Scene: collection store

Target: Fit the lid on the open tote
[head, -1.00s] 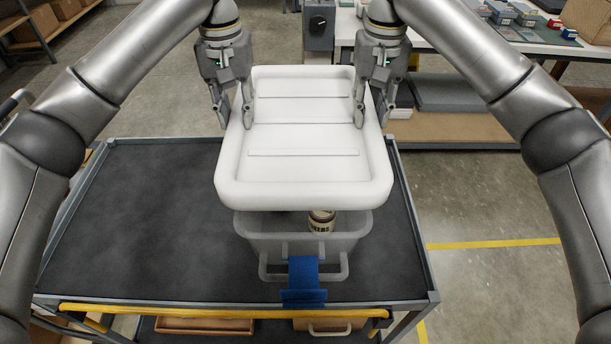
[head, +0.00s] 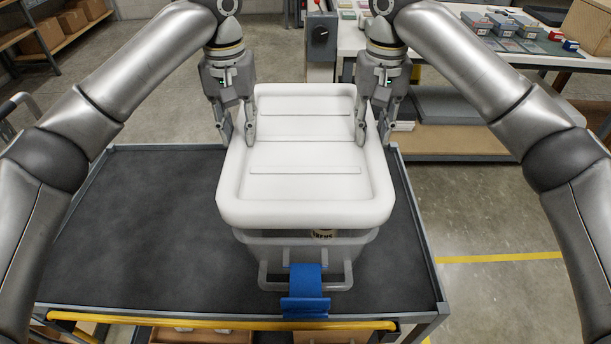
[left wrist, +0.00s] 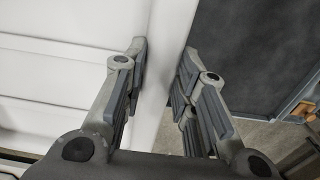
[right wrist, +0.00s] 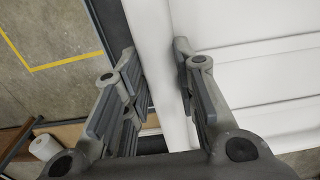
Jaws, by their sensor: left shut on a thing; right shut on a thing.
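The white lid (head: 303,160) is held level over the grey translucent tote (head: 355,253) on the cart. Its near edge hangs just above the tote's near rim, with a narrow gap where a can (head: 323,233) inside shows. The far rim is hidden under the lid. My left gripper (head: 237,140) is shut on the lid's left edge, which also shows between its fingers in the left wrist view (left wrist: 158,75). My right gripper (head: 373,140) is shut on the lid's right edge, seen in the right wrist view (right wrist: 158,60).
The tote stands on the dark cart top (head: 130,220), which is bare to its left. A yellow cart handle (head: 220,320) runs along the near side. A table (head: 480,60) with small boxes stands behind right.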

